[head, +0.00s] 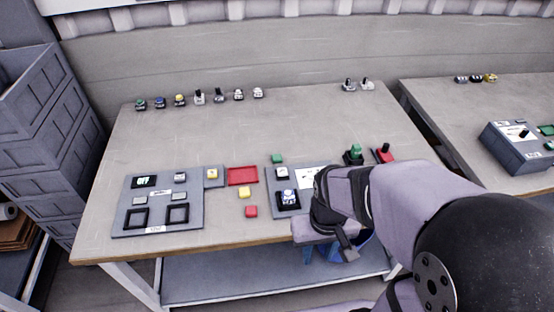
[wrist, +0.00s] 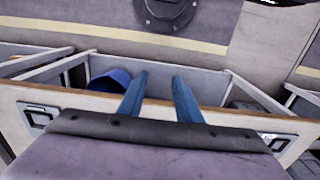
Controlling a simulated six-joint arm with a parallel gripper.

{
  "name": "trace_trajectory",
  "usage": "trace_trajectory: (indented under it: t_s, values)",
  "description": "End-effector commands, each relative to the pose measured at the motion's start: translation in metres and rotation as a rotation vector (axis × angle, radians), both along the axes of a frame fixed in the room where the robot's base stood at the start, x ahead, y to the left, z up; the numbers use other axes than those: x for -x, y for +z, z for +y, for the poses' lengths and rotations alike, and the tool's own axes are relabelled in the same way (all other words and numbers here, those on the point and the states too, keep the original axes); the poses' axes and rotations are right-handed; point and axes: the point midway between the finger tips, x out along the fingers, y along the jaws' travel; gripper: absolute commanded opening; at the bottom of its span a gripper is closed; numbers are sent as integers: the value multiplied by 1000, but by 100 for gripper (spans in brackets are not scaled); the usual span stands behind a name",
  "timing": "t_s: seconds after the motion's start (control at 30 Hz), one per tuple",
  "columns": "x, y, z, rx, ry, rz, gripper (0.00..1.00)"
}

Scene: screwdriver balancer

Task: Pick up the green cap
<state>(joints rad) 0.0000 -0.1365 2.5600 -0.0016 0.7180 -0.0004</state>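A small green cap (head: 277,158) lies on the table (head: 310,130), just above the right-hand grey panel, in the head view. My gripper (head: 325,252) is at the table's front edge, to the lower right of the cap and well apart from it. In the wrist view, my gripper (wrist: 160,92) has its two blue fingers apart with nothing between them. The green cap is not in the wrist view.
A yellow cap (head: 244,193) and a red cap (head: 251,211) lie between the left panel (head: 196,212) and the right panel (head: 277,207). A red tray (head: 242,176) is left of the green cap. A green-topped switch (head: 354,152) stands farther right. A blue container (wrist: 108,80) is below the table edge.

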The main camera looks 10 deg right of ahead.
Motion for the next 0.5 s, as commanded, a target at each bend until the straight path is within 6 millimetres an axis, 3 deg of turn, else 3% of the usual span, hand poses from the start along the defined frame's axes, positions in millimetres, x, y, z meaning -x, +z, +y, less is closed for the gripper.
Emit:
trace_trajectory:
  t_s: [0.03, 0.13, 0.5]
  values:
    - [0, 0, 0, 0, 0, 0, 31]
    - [0, 0, 0, 0, 0, 0, 50]
    - [-6, 0, 0, 0, 1, -5, 50]
